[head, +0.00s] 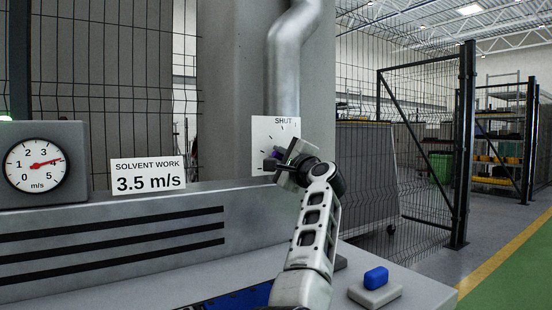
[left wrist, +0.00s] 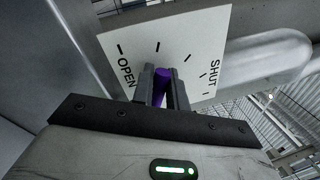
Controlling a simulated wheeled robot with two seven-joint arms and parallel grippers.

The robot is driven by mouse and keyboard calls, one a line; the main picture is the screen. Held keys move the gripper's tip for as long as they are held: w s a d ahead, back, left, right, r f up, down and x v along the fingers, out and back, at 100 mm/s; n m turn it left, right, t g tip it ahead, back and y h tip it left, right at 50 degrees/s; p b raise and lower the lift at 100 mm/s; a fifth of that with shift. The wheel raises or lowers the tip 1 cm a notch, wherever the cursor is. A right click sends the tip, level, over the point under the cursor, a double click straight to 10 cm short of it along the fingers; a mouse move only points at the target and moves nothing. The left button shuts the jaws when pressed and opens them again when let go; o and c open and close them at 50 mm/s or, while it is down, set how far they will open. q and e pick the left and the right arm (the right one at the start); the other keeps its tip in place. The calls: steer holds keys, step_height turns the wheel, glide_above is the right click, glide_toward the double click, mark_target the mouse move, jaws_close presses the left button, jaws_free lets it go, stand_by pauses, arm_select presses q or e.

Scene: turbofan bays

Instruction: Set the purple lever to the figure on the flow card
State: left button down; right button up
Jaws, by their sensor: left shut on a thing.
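The purple lever (head: 276,155) is in front of a white dial plate (head: 262,130) on the grey duct, mostly hidden by my left gripper (head: 274,163). In the left wrist view the purple lever (left wrist: 160,86) stands between the two dark fingers of my left gripper (left wrist: 161,84), which is shut on it. There the plate (left wrist: 180,45) reads OPEN at left and SHUT at right, with tick marks between. The flow card (head: 148,176) reads SOLVENT WORK 3.5 m/s. The round gauge (head: 36,165) in m/s has its red needle pointing right, near where 4 sits. My right gripper is not in view.
A grey slotted bench (head: 120,235) runs below the card and gauge. A blue block-like piece on a grey base (head: 376,288) is at the front right. A silver pipe (head: 285,60) rises above the plate. Wire fencing (head: 410,130) stands behind; the floor at right is clear.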

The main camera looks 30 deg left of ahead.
mark_target(272, 137)
arm_select(q)
steer(key=c, duration=1.5)
jaws_free()
steer(key=shift+r, duration=0.15)
